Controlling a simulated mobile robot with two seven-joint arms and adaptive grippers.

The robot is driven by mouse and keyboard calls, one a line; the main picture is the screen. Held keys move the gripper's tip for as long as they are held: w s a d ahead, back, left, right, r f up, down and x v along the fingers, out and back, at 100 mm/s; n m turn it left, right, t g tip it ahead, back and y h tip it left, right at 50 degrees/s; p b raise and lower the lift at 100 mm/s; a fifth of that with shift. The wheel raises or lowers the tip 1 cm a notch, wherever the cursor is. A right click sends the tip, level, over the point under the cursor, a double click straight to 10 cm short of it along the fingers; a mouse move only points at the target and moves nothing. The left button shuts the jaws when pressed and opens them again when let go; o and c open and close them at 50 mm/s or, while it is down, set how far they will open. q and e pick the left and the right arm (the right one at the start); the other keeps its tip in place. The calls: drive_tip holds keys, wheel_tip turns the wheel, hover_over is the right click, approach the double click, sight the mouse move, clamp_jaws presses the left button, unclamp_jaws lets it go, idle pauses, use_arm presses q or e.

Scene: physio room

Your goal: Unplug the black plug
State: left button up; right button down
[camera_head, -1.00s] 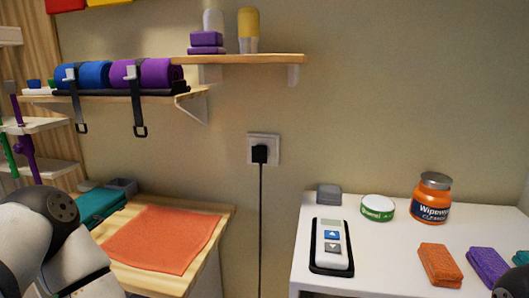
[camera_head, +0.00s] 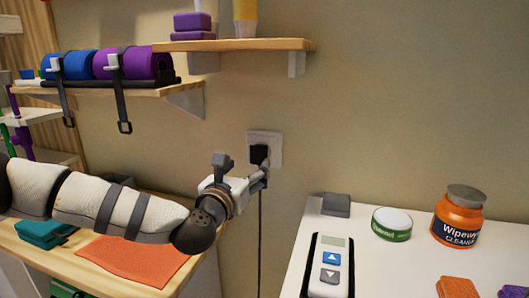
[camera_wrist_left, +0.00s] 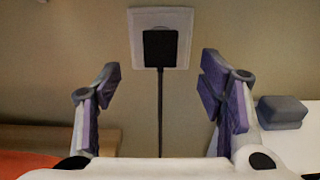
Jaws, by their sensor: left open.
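The black plug (camera_head: 259,152) sits in the white wall socket (camera_head: 277,148), with its black cord (camera_head: 260,240) hanging straight down. In the left wrist view the plug (camera_wrist_left: 160,48) is in the socket (camera_wrist_left: 185,18), centred beyond the fingers. My left gripper (camera_head: 263,172) is just in front of and slightly below the plug in the head view, hiding part of the cord. In the left wrist view my left gripper (camera_wrist_left: 162,88) is open, its purple-padded fingers apart on either side of the cord, with nothing held. My right gripper is not in view.
A white table (camera_head: 420,262) at right holds a remote (camera_head: 331,262), a grey block (camera_head: 336,204), a green tin (camera_head: 392,223) and an orange jar (camera_head: 459,215). A wooden shelf (camera_head: 240,45) is above the socket. A wooden bench with an orange cloth (camera_head: 135,262) is below my left arm.

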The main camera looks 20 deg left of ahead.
sight(257, 156)
use_arm(q)
drive_tip(key=w+b, duration=0.1)
drive_tip(key=w, duration=0.1)
drive_tip(key=w+b, duration=0.1)
drive_tip(key=w, duration=0.2)
drive_tip(key=w+f+b, duration=0.1)
drive_tip(key=w, duration=0.1)
drive_tip(key=shift+w+d, duration=0.15)
drive_tip(key=shift+w, duration=0.2)
drive_tip(key=shift+w+r+b, duration=0.3)
drive_tip(key=shift+w, duration=0.15)
drive_tip(key=shift+r, duration=0.15)
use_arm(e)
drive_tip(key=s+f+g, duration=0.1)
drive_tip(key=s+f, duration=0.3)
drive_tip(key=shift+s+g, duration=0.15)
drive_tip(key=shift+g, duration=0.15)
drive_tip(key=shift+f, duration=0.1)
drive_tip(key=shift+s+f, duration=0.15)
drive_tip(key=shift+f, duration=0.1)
